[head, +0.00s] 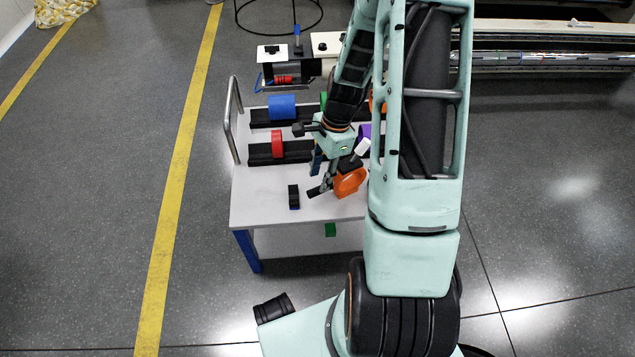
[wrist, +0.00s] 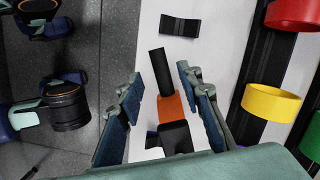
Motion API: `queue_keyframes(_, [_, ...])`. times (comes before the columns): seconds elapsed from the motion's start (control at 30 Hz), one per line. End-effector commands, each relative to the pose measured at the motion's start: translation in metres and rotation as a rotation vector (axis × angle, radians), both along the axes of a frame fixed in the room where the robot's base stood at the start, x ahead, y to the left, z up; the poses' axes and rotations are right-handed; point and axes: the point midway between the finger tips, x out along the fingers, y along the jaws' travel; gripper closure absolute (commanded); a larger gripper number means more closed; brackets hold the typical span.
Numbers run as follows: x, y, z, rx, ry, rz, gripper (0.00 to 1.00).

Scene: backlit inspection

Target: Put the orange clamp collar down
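The orange clamp collar (head: 350,183) stands at the front of the white cart top, beside my gripper's fingers. In the wrist view the collar (wrist: 171,109) shows between the two blue-padded fingers, with dark parts in front of and behind it. My gripper (head: 322,181) points down just to the left of the collar. Its fingers (wrist: 160,85) are spread, with a clear gap between the left finger and the collar; contact on the right side cannot be told. Part of the collar is hidden by the dark part and my arm.
A small black block (head: 293,197) lies on the white cart (head: 255,208) left of my gripper. Two black racks behind hold a red ring (head: 277,144), a blue cylinder (head: 282,107) and a yellow ring (wrist: 271,102). The cart's front left corner is clear.

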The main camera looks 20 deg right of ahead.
Motion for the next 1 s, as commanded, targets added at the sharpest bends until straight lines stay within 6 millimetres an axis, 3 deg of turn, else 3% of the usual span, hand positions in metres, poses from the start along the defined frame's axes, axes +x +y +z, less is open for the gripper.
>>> queue_keyframes(0.03, [0.001, -0.003, 0.016, -0.003, -0.004, -0.001, 0.67])
queue_keyframes(0.1, [0.001, -0.006, 0.028, -0.003, -0.003, -0.002, 0.67])
queue_keyframes(0.3, [0.001, -0.010, 0.051, -0.001, -0.001, 0.000, 0.67])
queue_keyframes(1.0, [0.006, -0.016, 0.060, -0.021, -0.013, 0.012, 0.67])
